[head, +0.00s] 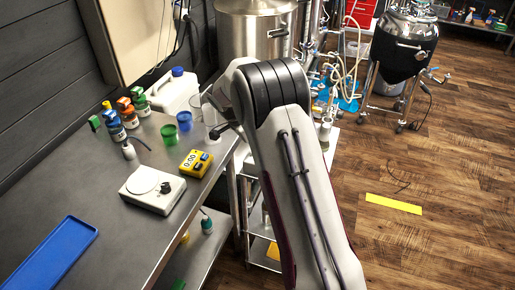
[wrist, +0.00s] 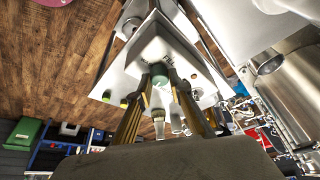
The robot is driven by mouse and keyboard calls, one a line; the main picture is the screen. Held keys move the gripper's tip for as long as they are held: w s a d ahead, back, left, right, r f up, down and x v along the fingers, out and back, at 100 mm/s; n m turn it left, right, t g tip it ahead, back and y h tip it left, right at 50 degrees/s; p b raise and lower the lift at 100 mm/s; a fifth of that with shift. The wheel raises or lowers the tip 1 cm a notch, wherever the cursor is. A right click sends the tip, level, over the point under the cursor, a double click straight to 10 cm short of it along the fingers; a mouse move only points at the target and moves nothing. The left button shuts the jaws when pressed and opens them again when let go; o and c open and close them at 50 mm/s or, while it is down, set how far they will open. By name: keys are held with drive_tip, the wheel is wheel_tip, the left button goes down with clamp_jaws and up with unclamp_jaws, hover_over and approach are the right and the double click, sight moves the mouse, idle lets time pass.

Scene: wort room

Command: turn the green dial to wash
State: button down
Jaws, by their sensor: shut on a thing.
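The green dial (wrist: 159,80) shows in the wrist view, on the front of a white box-like unit (wrist: 160,42). My gripper (wrist: 160,72) has one dark finger on each side of the dial and is shut on it. Which way the dial points, and any wash marking, is too small to tell. In the head view my arm's large white links cover the middle, and my gripper and the green dial are hidden behind them.
A grey bench (head: 95,185) on the left holds a yellow timer (head: 195,162), a white scale (head: 152,190), a blue tray (head: 48,256), and several bottles and cups. A steel kettle (head: 255,35) stands behind my arm. Wooden floor on the right is mostly open.

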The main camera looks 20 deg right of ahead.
drive_tip(key=shift+f+m, duration=0.1)
drive_tip(key=shift+m, duration=0.5)
drive_tip(key=shift+g, duration=0.3)
drive_tip(key=c, duration=1.8)
unclamp_jaws()
drive_tip(key=shift+c, duration=0.2)
drive_tip(key=shift+s+n+t+y, duration=0.15)
drive_tip(key=shift+n+t, duration=0.3)
drive_tip(key=shift+n, duration=0.7)
drive_tip(key=shift+w+n+t+y, duration=0.15)
drive_tip(key=shift+n+t, duration=0.3)
drive_tip(key=shift+n, duration=0.7)
drive_tip(key=shift+s+d+n+t+y, duration=0.1)
drive_tip(key=shift+n+t+y, duration=0.2)
drive_tip(key=shift+n, duration=0.75)
drive_tip(key=shift+s+n+t+y, duration=0.1)
drive_tip(key=shift+n+t+y, duration=0.15)
drive_tip(key=shift+n, duration=0.8)
drive_tip(key=shift+d+n+t+y, duration=0.1)
drive_tip(key=shift+n+t+y, duration=0.5)
drive_tip(key=shift+n, duration=1.5)
